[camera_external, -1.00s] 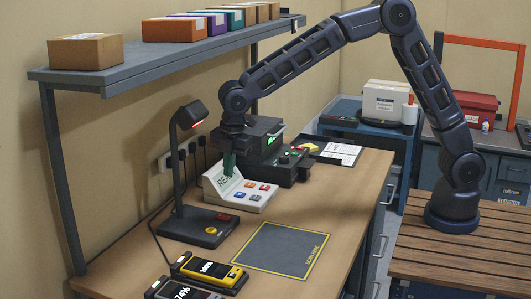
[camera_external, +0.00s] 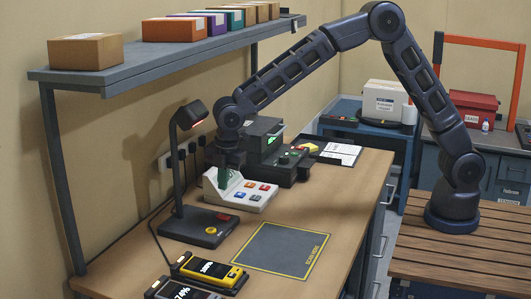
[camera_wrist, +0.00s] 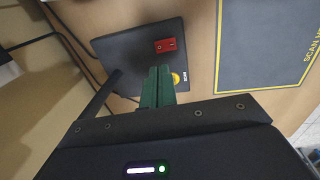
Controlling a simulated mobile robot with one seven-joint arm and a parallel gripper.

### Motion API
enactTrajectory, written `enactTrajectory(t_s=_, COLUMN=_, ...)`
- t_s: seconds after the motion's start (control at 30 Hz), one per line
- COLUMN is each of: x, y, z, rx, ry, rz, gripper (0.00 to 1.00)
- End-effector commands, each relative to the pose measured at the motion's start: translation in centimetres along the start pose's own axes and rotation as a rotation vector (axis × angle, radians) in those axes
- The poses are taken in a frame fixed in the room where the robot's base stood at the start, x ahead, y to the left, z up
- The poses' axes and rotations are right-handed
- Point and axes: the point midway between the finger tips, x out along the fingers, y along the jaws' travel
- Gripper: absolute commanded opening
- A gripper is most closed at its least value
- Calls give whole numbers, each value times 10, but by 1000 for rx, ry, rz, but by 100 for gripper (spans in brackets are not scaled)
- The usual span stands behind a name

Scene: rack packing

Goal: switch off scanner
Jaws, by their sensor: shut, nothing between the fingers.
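The scanner stands on the bench as a dark stand with a bent head (camera_external: 190,115) and a flat base (camera_external: 198,232). The base carries a red switch (camera_external: 224,216) and a yellow button (camera_external: 211,231). In the wrist view the base (camera_wrist: 125,45) shows with the red switch (camera_wrist: 165,46) and the yellow button (camera_wrist: 176,79), partly hidden by my fingers. My gripper (camera_external: 222,180) is shut and empty, its green fingers together, behind the base and in front of the white button panel. In the wrist view its fingertips (camera_wrist: 160,68) appear just below the red switch, with no contact visible.
A white panel with several coloured buttons (camera_external: 248,195) stands close behind the scanner. A dark machine (camera_external: 265,150) is beyond it. A grey marked mat (camera_external: 282,248) lies clear on the right. Handheld devices (camera_external: 210,270) sit in front. A shelf (camera_external: 170,62) with boxes hangs above.

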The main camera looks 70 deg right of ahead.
Motion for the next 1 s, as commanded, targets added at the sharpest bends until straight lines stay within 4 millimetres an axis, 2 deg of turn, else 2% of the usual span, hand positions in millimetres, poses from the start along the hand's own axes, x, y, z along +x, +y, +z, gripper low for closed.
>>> enactTrajectory(t_s=0.3, x=56, y=0, z=0, rx=-1, ry=-1, rz=-1, gripper=0)
enactTrajectory(t_s=0.5, x=80, y=0, z=0, rx=0, ry=0, rz=-1, gripper=0)
enactTrajectory(t_s=0.7, x=90, y=0, z=0, rx=1, ry=1, rz=1, gripper=0)
enactTrajectory(t_s=1.0, x=90, y=0, z=0, rx=0, ry=1, rz=1, gripper=0)
